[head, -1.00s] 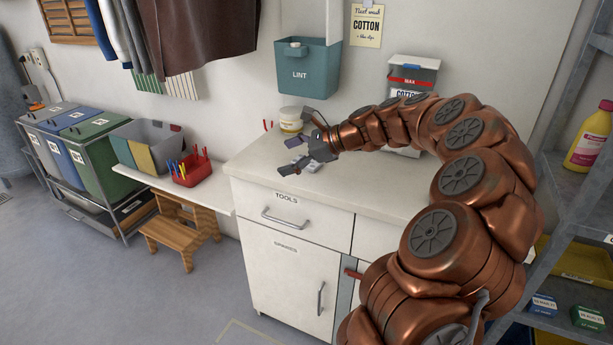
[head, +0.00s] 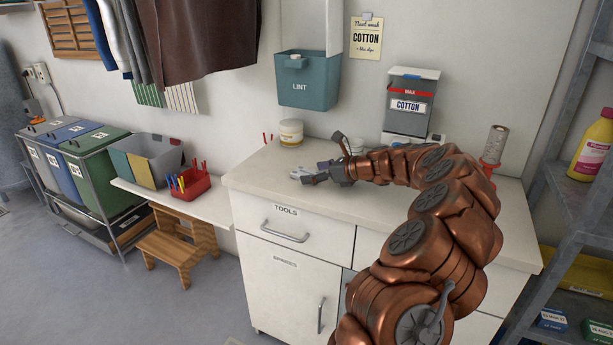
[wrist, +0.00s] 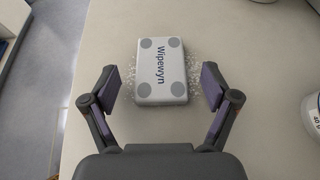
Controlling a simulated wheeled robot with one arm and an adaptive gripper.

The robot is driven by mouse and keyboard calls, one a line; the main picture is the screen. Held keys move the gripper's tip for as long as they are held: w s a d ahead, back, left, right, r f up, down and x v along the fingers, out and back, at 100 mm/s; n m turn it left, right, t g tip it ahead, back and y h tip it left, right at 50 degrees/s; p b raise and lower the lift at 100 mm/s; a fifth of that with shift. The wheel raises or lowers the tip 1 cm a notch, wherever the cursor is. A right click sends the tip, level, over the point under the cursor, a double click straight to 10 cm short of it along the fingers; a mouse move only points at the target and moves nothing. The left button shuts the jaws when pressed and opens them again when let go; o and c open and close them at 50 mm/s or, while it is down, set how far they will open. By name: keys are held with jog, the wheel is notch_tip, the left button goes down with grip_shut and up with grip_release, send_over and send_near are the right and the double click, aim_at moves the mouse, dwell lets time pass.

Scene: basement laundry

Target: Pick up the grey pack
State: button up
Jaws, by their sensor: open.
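The grey pack (wrist: 161,71) lies flat on the white counter in the wrist view, a light grey block with "Wipewyn" printed on it and a darker round spot near each corner. White specks are scattered on the counter around it. My gripper (wrist: 160,88) is open, with one finger on each side of the pack's near part and a gap on both sides. In the head view my gripper (head: 326,168) is low over the counter, and the pack (head: 300,173) is a small pale shape partly hidden by it.
A cotton dispenser (head: 410,100) stands at the back right, and a teal lint bin (head: 307,82) hangs on the wall. A red-handled roller (head: 494,147) is at the right.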

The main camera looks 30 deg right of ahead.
jog(key=shift+w+a+f, duration=0.25)
jog(key=shift+w, duration=0.3)
jog(key=shift+c, duration=0.2)
jog(key=c, duration=0.8)
jog(key=shift+r, duration=0.15)
jog(key=shift+c, duration=0.2)
notch_tip(320, 180, up, 3)
jog(key=shift+r, duration=0.15)
jog(key=s+a, duration=0.2)
jog(key=s, duration=0.5)
jog(key=s+a+r, duration=0.1)
jog(key=s+a, duration=0.2)
jog(key=s, duration=0.5)
jog(key=shift+a+r, duration=0.2)
jog(key=shift+a, duration=0.05)
